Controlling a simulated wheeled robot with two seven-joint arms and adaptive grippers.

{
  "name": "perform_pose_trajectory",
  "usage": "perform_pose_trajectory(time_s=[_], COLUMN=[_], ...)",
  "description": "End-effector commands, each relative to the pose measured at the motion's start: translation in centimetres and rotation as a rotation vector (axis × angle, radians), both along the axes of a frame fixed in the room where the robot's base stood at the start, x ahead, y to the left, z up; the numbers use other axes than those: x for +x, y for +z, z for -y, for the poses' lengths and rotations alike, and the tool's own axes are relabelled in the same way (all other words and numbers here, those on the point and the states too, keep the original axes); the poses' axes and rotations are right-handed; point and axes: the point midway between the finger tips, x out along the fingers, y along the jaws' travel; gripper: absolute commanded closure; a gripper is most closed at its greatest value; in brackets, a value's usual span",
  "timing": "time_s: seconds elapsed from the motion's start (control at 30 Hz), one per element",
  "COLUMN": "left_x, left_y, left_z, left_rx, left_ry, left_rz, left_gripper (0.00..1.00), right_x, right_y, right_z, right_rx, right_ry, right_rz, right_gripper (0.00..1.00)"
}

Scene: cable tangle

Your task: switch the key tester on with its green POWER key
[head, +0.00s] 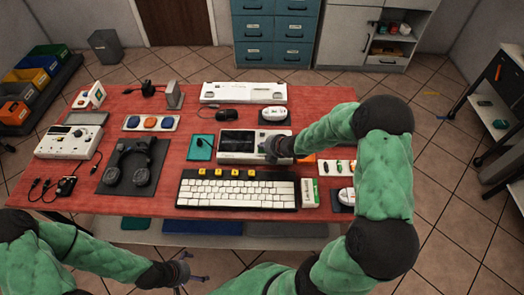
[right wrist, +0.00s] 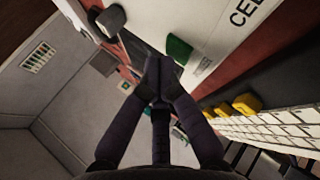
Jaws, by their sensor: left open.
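A white device with a dark screen (head: 238,141), which I take as the key tester, lies behind the keyboard. My right gripper (head: 270,150) is over its right part. In the right wrist view, the two fingers (right wrist: 160,66) are together and empty, with their tips close to a green block (right wrist: 179,49) on a white surface (right wrist: 208,28) with letters "CEL". The block may be the POWER key; I cannot tell whether the fingertips touch it. No green key is clear in the head view. My left gripper (head: 183,270) is open and empty, low in front of the table.
The keyboard (head: 240,193) with yellow keys lies in front of the device. A white and green box (head: 309,193) stands at its right end.

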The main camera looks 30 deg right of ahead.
Motion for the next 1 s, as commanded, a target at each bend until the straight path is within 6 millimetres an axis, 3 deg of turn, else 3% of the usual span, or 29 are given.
perform_pose_trajectory(time_s=[1.0], left_x=[0.01], left_y=[-0.72], left_z=[0.00], left_rx=[0.000], left_ry=[0.000], left_rz=[0.000], left_gripper=[0.00], right_x=[0.01], right_y=[-0.59], right_z=[0.01], right_rx=[0.000], right_ry=[0.000], right_rz=[0.000], right_gripper=[1.00])
